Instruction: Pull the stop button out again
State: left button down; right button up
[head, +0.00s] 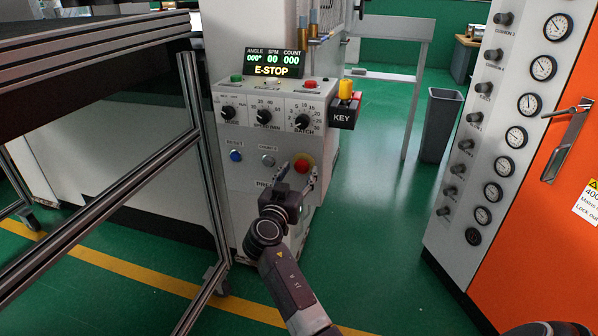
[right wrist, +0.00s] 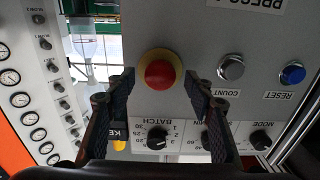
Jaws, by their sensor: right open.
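The stop button (head: 303,164) is a red mushroom knob on a yellow ring, low on the right of the press's grey control panel. The display (head: 275,63) above it reads E-STOP. My right gripper (head: 297,177) is open just in front of the button, its fingers pointing at the panel and partly covering the area below the button. In the right wrist view, the button (right wrist: 160,73) lies between and beyond the open fingertips (right wrist: 162,90), apart from both. My left gripper is not in view.
A blue reset button (head: 236,156), a count button (head: 268,160) and several dials sit near it. A key box (head: 344,115) juts out at the panel's right edge. A metal frame (head: 190,130) stands left; an orange cabinet (head: 560,180) stands right. Green floor between is free.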

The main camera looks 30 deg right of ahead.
jog(key=shift+w+d, duration=0.3)
jog(key=shift+d, duration=0.05)
jog(key=shift+c, duration=0.7)
grip_shut()
